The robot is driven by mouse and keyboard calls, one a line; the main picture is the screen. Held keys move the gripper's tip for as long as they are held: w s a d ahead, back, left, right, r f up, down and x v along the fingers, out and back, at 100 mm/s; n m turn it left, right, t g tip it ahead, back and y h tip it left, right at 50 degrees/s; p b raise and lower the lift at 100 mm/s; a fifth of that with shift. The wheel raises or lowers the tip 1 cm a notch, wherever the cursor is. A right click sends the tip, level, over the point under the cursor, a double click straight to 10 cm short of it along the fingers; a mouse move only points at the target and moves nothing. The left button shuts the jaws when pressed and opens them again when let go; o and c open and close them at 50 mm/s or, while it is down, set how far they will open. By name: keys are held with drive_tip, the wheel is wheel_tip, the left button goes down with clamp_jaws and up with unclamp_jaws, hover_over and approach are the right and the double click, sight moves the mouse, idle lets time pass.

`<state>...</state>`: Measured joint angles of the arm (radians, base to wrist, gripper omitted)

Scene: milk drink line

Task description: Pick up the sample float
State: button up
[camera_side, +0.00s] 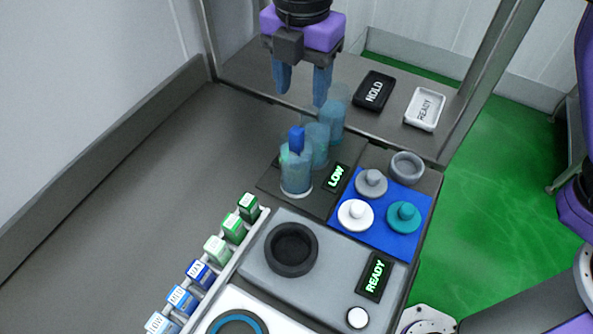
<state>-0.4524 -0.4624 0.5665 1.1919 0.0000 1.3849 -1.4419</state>
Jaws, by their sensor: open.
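My gripper (302,92) hangs at the top middle with its two blue fingers spread apart and nothing between them. A blue upright piece (296,140), which looks like the sample float, sticks up out of the nearest clear bluish cup (297,180). Its lower part is blurred by the cup wall. My fingers are above and behind this cup in the picture, apart from it. Two more clear cups stand in a row behind it, a middle one (318,150) and a far one (334,120), close under my right finger.
A lit LOW sign (336,177) stands right of the cups. A blue mat (385,238) bears white, grey and teal knobbed lids. A grey ring (407,167) is behind it. HOLD (374,91) and READY (425,109) trays lie at the back. The left bench is clear.

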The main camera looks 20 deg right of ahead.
hover_over(297, 130)
drive_tip(key=f, duration=0.4)
drive_tip(key=shift+s+d+f, duration=0.2)
drive_tip(key=shift+d+f, duration=0.1)
drive_tip(key=shift+w+a+f, duration=0.1)
drive_tip(key=shift+a+f, duration=0.05)
drive_tip(key=shift+f, duration=1.1)
drive_tip(key=shift+w+a+f, duration=0.1)
drive_tip(key=shift+a+f, duration=0.05)
drive_tip(key=shift+f, duration=1.1)
clamp_jaws()
